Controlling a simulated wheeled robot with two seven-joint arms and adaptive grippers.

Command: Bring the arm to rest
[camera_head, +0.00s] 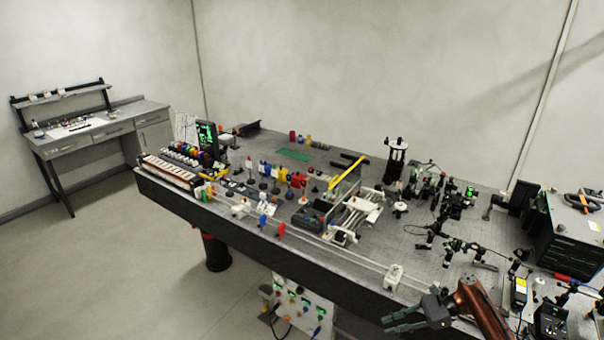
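My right gripper (386,325) is at the bottom of the head view, in front of the near edge of the optical bench (330,255). Its arm comes in from the lower right with a copper-brown link. Its two dark grey fingers point left with a narrow gap between them, and I see nothing held there. My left gripper is out of view.
The bench carries several optical mounts (470,192), a grey-white device (360,208), a small dark screen (207,135) and a rack of coloured items (172,170). A black box (570,235) stands at the right. The floor (100,270) at left is clear.

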